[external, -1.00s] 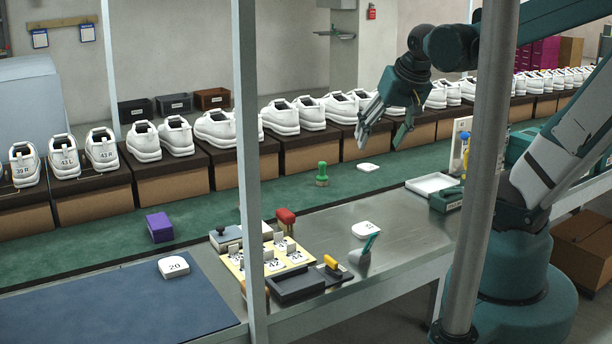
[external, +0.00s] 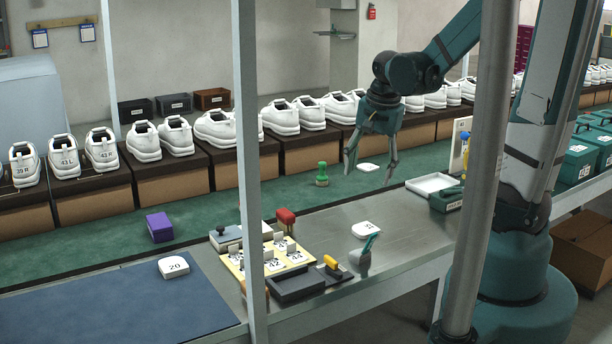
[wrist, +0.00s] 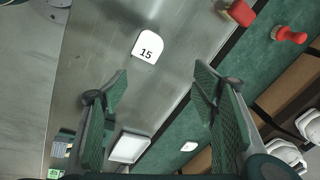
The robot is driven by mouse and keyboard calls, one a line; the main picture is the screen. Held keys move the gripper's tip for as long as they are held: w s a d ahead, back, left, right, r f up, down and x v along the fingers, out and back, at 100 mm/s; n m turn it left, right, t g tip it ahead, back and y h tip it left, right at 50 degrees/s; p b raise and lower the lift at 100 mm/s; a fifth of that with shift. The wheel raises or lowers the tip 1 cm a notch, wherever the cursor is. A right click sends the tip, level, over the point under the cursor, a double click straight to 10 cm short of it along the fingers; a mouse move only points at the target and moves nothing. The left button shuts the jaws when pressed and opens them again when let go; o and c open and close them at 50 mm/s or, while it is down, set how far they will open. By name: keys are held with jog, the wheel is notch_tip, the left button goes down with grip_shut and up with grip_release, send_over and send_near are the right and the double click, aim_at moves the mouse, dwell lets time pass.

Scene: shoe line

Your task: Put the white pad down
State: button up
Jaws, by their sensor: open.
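My gripper (external: 369,174) is open and empty, pointing down above the work line. Its two spread fingers also show in the wrist view (wrist: 160,82). A white pad marked 15 (wrist: 148,46) lies flat on the steel table, ahead of the fingertips in the wrist view. It also shows in the external view (external: 366,230). A second white pad (external: 368,167) lies on the green belt and shows small in the wrist view (wrist: 188,147). A third white pad marked 20 (external: 173,267) lies on the blue mat (external: 130,312). No pad is between the fingers.
A white tray (external: 432,176) stands at the right of the steel table (external: 400,226). A black tray (external: 298,287) and number cards are left of the pad. White shoes on boxes line the back.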

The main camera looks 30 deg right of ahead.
aim_at(364, 228)
jog(key=shift+w+f+m+g, duration=0.15)
jog(key=shift+f+m+g, duration=0.25)
jog(key=shift+f+m, duration=0.85)
jog(key=shift+w+f+m+g, duration=0.1)
jog(key=shift+f+m+g, duration=0.45)
jog(key=shift+f, duration=1.2)
jog(key=shift+w+f+m+g, duration=0.15)
jog(key=shift+f+m+g, duration=0.1)
jog(key=shift+f+m, duration=1.05)
jog(key=shift+f, duration=0.35)
jog(key=shift+f+b, duration=0.5)
jog(key=shift+f, duration=0.65)
jog(key=shift+f, duration=0.15)
jog(key=shift+s+f+b, duration=0.1)
jog(key=shift+f+b, duration=0.85)
jog(key=shift+f, duration=1.5)
jog(key=shift+c, duration=0.5)
jog(key=c, duration=1)
jog(key=shift+r, duration=0.2)
